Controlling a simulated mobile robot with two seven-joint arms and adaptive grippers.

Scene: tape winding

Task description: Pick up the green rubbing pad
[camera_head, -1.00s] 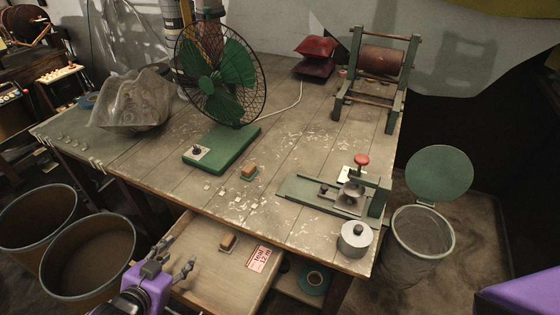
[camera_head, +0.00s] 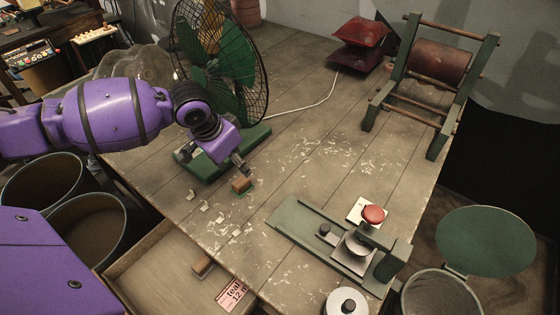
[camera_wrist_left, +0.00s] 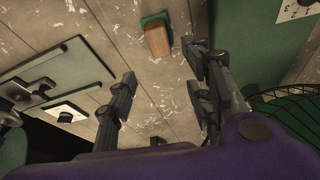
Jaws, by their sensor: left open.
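The green rubbing pad (camera_head: 241,190), a small block with a brown upper part and a green base, lies on the table in front of the fan. It also shows at the top of the left wrist view (camera_wrist_left: 157,36). My left gripper (camera_head: 239,164) is open and empty, above and close to the pad, with its fingers pointing down toward it. In the wrist view the fingers (camera_wrist_left: 158,66) are spread apart, and the pad appears beyond their tips, nearer the right finger. Contact is not visible. My right gripper is not in view.
The green fan (camera_head: 222,75) stands just behind the pad. A green press-like device (camera_head: 310,232) with a red knob sits to the right. An open drawer (camera_head: 150,275) below holds another small block (camera_head: 202,267). The table between the pad and the roller frame (camera_head: 440,70) is mostly clear.

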